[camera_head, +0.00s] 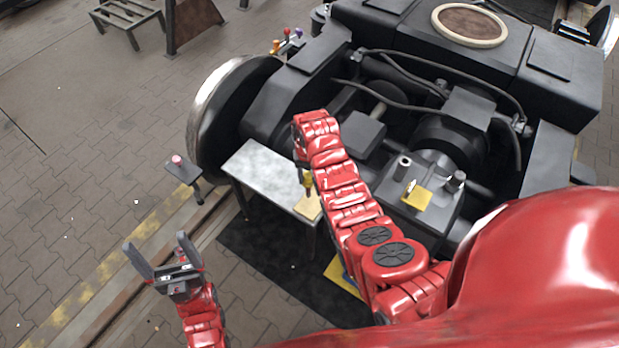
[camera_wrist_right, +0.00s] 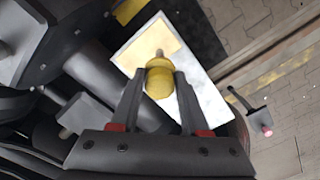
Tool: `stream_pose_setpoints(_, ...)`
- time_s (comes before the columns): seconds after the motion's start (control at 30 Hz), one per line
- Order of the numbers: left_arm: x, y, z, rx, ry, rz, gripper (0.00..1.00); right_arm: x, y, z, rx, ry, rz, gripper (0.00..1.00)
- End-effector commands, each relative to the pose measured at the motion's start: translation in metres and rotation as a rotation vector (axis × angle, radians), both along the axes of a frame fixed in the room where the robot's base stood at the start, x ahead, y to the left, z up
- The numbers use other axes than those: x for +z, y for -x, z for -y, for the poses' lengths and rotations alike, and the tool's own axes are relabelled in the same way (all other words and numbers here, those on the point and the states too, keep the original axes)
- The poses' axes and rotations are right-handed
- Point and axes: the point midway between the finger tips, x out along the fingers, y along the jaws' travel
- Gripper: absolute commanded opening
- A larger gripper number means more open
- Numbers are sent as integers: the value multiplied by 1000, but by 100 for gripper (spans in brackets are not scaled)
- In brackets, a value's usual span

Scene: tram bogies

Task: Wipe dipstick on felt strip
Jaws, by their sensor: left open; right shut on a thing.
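My right gripper (camera_wrist_right: 159,82) is shut on the dipstick (camera_wrist_right: 159,81), gripping its yellow handle. The handle also shows below my right wrist in the head view (camera_head: 308,184). In the right wrist view, the dipstick's metal end overlaps the tan felt strip (camera_wrist_right: 148,42); I cannot tell whether it touches. The felt strip (camera_head: 308,206) lies at the near right corner of a pale-topped table (camera_head: 262,170). My right arm hides part of that table edge. My left gripper (camera_head: 156,247) is open and empty, low at the left, clear of the table.
The black bogie frame with hoses fills the right, and a large wheel (camera_head: 208,120) stands behind the table. A gearbox (camera_head: 432,214) carries a yellow plate (camera_head: 416,197). A small stand with a pink-red button (camera_head: 177,160) is left of the table. Paving at the left is open.

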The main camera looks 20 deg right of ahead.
Motion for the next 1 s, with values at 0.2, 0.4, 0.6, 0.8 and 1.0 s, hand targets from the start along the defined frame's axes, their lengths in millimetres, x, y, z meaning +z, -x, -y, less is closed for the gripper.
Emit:
stream_pose_setpoints(0.2, 1, 0, 0, 0, 0, 0, 88, 6, -3, 1, -1, 1, 0, 0)
stream_pose_setpoints(0.4, 1, 0, 0, 0, 0, 0, 88, 6, -3, 1, -1, 1, 0, 0)
stream_pose_setpoints(0.6, 10, 0, 0, 0, 0, 0, 88, 21, -3, 1, -1, 0, 2, 0)
stream_pose_setpoints(0.8, 25, 0, 0, 0, 0, 0, 88, 48, -3, 1, -1, 0, 3, 0)
stream_pose_setpoints(1.0, 37, 0, 0, 0, 0, 0, 88, 74, -3, 1, -1, 0, 2, 0)
